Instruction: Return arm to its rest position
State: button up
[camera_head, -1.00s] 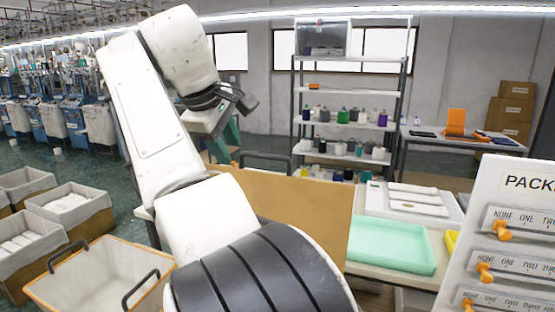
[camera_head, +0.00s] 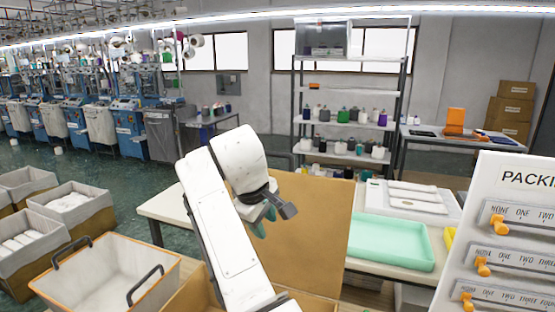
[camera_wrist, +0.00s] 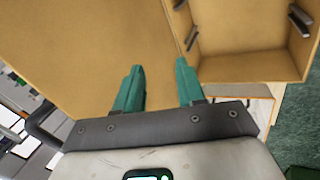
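My gripper (camera_head: 262,220) shows at the end of my white arm in the head view, low in the middle, in front of a brown cardboard panel. In the wrist view its two green fingers (camera_wrist: 158,88) stand well apart with nothing between them. The cardboard panel (camera_wrist: 75,45) fills the upper left of the wrist view behind the fingers. The gap between the fingers and the panel is hard to judge.
An open cardboard box (camera_wrist: 245,68) lies beyond the fingers at the wrist view's upper right. A mint tray (camera_head: 392,243) sits on the table to the right. A packing board (camera_head: 505,240) stands at far right. A lined bin (camera_head: 105,275) is at lower left.

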jog(key=s+d+f+m+g, duration=0.1)
jog(key=s+d+f+m, duration=0.1)
jog(key=s+d+f, duration=0.65)
jog(key=s+d+f+m, duration=0.25)
jog(key=d+f, duration=0.25)
jog(key=f, duration=0.6)
jog(key=s+d+f+m+g, duration=0.1)
jog(key=s+d+f+m, duration=0.1)
jog(key=s+d+f, duration=0.6)
jog(key=s+d+f+m, duration=0.2)
jog(key=s+d, duration=0.1)
jog(key=s, duration=0.6)
jog(key=s+d+f+m+g+y, duration=0.1)
jog(key=s+d+f+m, duration=0.1)
jog(key=s, duration=0.8)
jog(key=s+d+f+m, duration=0.2)
jog(key=s+d, duration=0.2)
jog(key=s, duration=0.5)
jog(key=shift+s+f+g+y+b, duration=0.2)
jog(key=shift+s+g+y+b, duration=0.1)
jog(key=shift+b, duration=0.15)
jog(key=shift+w, duration=0.1)
